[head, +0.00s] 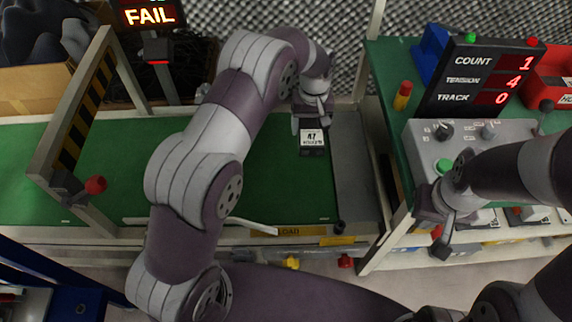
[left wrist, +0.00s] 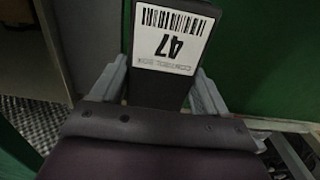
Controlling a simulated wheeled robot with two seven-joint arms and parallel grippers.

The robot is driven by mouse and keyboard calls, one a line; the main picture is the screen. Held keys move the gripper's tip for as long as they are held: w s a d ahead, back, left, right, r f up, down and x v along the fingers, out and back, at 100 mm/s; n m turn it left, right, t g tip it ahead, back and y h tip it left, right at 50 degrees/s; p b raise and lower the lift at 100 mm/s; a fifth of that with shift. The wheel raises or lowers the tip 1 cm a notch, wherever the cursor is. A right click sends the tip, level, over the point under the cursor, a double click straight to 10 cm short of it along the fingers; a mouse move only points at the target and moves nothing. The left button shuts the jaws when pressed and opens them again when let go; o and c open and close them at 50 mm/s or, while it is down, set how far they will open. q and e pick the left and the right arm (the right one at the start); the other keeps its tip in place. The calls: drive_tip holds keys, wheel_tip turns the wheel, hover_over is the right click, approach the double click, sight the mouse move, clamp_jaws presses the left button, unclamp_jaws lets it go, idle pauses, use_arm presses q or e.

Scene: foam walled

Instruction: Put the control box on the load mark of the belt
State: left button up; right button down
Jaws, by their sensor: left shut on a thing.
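The control box (head: 313,151) is dark with a white label reading 47. It is over the right end of the green belt (head: 270,190); I cannot tell whether it touches the belt. My left gripper (head: 311,122) is shut on it, and the left wrist view shows the box (left wrist: 172,45) between the two grey fingers (left wrist: 162,92). A yellow LOAD label (head: 290,231) is on the belt's front rail, partly hidden by my left arm. My right gripper (head: 442,238) is at the front of the grey control panel, its finger opening unclear.
A striped gate (head: 82,118) with a red knob spans the belt at left. A FAIL sign (head: 150,15) stands behind the belt. A grey plate (head: 357,165) closes the belt's right end. A count display (head: 480,75) and grey panel (head: 428,140) stand on the right table.

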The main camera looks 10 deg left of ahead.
use_arm(q)
drive_tip(key=b, duration=0.2)
hover_over(286, 163)
wheel_tip(286, 163, down, 4)
drive_tip(key=shift+w+f, duration=0.1)
drive_tip(key=shift+f, duration=0.05)
wheel_tip(286, 163, down, 4)
drive_tip(key=shift+f+b, duration=0.1)
drive_tip(key=shift+b, duration=0.95)
drive_tip(key=shift+r, duration=0.2)
drive_tip(key=o, duration=1.4)
drive_tip(key=shift+f, duration=0.15)
wheel_tip(286, 163, up, 12)
drive_tip(key=p, duration=0.5)
drive_tip(key=s+a+r+m, duration=0.1)
drive_tip(key=s+a+r, duration=0.1)
drive_tip(key=s, duration=0.7)
drive_tip(key=s+a+r+m+t, duration=0.1)
drive_tip(key=s+r, duration=0.3)
drive_tip(key=s, duration=0.6)
drive_tip(key=shift+a+m, duration=0.65)
drive_tip(key=shift+m, duration=0.05)
